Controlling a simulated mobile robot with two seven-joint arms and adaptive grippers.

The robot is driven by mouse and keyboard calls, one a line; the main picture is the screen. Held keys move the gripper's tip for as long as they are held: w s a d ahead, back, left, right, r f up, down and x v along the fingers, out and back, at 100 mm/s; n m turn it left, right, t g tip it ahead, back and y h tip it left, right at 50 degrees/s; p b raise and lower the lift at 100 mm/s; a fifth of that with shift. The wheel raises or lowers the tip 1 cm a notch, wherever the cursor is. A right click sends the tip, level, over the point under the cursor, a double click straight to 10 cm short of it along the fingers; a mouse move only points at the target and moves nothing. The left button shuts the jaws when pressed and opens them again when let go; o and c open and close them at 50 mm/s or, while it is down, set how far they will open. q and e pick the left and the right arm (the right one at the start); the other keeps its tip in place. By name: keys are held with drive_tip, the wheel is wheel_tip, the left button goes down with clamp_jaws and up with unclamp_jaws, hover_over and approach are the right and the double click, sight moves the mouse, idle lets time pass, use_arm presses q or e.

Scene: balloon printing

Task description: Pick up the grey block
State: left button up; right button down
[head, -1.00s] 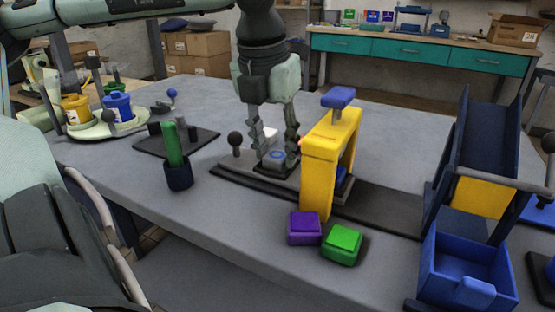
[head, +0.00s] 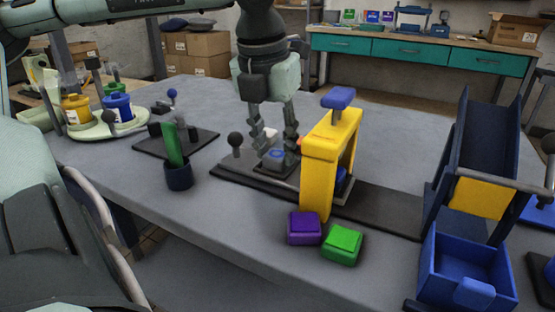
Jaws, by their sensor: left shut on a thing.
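The grey block (head: 276,160) has a blue ring mark on its top. It sits low over the dark base plate (head: 228,170), just left of the yellow press frame (head: 320,165). My left gripper (head: 273,158) comes down from above, with its two fingers around the block and shut on it. Whether the block touches the plate is hard to tell. My right gripper is not in view.
The yellow frame with a blue top (head: 338,97) stands close to the gripper's right. Purple (head: 305,228) and green (head: 342,244) blocks lie in front. A dark cup (head: 179,175) with a green stick stands left. A blue bin (head: 468,270) is at right.

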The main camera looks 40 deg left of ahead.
use_arm(q)
drive_tip(key=shift+r, duration=0.55)
drive_tip(key=shift+r+p, duration=1.95)
drive_tip(key=shift+r, duration=1.1)
